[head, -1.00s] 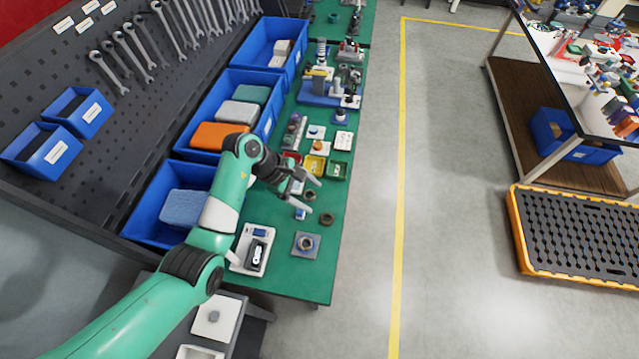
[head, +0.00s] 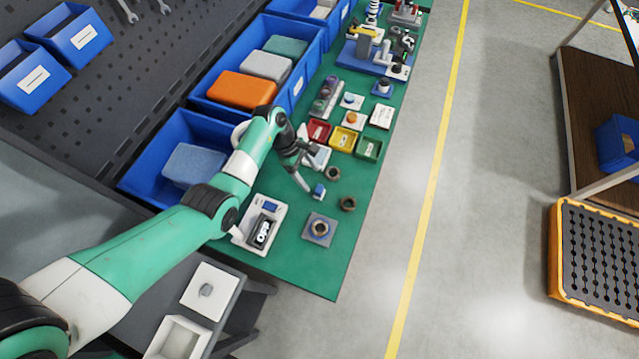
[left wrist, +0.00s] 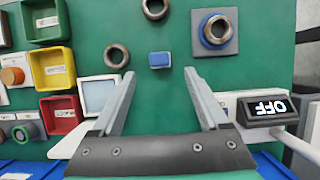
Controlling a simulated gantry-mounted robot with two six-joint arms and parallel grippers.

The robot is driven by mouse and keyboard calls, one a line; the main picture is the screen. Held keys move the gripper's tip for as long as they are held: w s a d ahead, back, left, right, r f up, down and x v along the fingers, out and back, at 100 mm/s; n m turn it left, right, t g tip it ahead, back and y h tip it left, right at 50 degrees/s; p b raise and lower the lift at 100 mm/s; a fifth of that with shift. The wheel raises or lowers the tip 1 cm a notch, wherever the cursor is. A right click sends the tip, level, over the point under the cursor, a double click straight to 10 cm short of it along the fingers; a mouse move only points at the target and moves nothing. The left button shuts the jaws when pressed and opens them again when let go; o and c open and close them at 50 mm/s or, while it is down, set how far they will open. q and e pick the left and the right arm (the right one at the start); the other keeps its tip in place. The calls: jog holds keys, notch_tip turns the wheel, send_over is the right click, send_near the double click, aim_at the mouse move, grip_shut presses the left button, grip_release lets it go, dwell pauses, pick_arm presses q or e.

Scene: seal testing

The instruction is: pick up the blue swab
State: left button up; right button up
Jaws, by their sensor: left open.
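The blue swab (head: 319,190) is a small blue block on the green bench top. In the left wrist view the blue swab (left wrist: 159,60) lies just beyond the fingertips, roughly centred between them. My left gripper (head: 309,170) is open and empty, with one fingertip close to the swab in the head view. In the left wrist view the left gripper (left wrist: 160,75) has its two fingers spread wide. I cannot tell how high the fingertips are above the bench. My right gripper is not in view.
Two dark rings (head: 348,204) (head: 333,174) and a grey square block with a ring (head: 319,229) are near the swab. A white device reading OFF (head: 263,229) stands nearer. Red, yellow and green trays (head: 369,149) are beyond. Blue bins (head: 185,130) line the left side.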

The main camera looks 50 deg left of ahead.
aim_at(319, 189)
pick_arm(q)
jog(key=shift+b+x, duration=0.4)
jog(key=shift+x, duration=1.2)
jog(key=b+x, duration=0.2)
jog(key=x, duration=0.3)
jog(key=shift+b, duration=0.3)
grip_shut()
